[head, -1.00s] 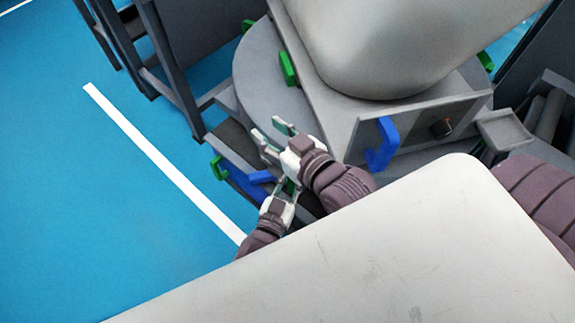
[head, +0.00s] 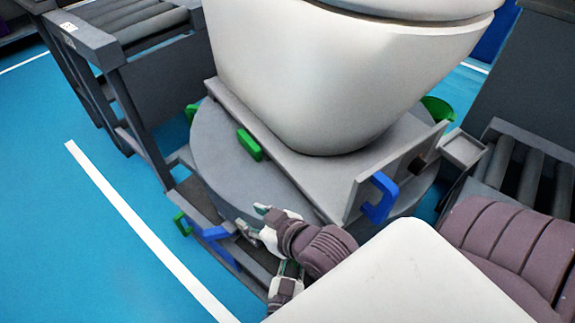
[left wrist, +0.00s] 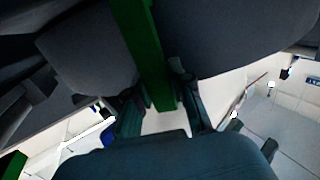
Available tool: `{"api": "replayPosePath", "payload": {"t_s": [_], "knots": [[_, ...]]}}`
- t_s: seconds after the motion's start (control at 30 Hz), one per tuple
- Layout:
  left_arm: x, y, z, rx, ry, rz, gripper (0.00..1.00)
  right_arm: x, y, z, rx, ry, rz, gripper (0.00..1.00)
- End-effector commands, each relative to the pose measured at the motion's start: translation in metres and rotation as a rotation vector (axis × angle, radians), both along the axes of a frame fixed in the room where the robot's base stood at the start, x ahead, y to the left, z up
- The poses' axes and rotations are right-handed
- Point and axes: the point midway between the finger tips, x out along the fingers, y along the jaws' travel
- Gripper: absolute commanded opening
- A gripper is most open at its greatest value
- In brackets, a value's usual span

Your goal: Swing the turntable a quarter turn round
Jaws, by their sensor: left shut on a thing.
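The grey round turntable (head: 215,160) carries a plate with a large white toilet (head: 330,80) on it. A green block (head: 249,145) sits on its top near the plate, and a blue handle (head: 380,198) is on the plate's front side. In the left wrist view my left gripper (left wrist: 163,105) is shut on a green bar (left wrist: 152,50), whose far end is out of view.
A roller conveyor (head: 135,25) stands behind at the left, another (head: 520,170) at the right. A low frame with a blue handle (head: 207,232) and green handle (head: 182,223) juts out at the left. The blue floor (head: 60,240) with its white line is clear.

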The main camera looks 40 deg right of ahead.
Motion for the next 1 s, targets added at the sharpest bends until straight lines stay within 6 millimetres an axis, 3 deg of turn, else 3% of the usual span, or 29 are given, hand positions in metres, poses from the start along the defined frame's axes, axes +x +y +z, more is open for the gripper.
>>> {"api": "replayPosePath", "payload": {"t_s": [0.37, 0.4, 0.57, 0.87, 1.0], "knots": [[-0.004, 0.000, -0.003, 0.006, 0.002, -0.003, 0.00, 0.000, 0.000, 0.000, 0.001, -0.003, 0.001, 0.40], [-0.004, 0.000, -0.003, 0.006, 0.002, -0.002, 0.23, 0.000, 0.000, 0.000, 0.001, -0.003, 0.001, 0.40], [-0.003, 0.000, -0.002, 0.004, 0.002, -0.002, 0.47, 0.000, 0.000, 0.000, 0.001, -0.003, 0.001, 0.40], [-0.003, 0.000, -0.001, 0.002, 0.002, -0.001, 0.47, 0.001, 0.000, 0.002, 0.002, -0.006, 0.001, 0.40], [-0.012, 0.010, -0.002, 0.004, 0.002, -0.001, 0.47, 0.001, 0.000, 0.002, 0.001, -0.005, 0.001, 0.40]]}}
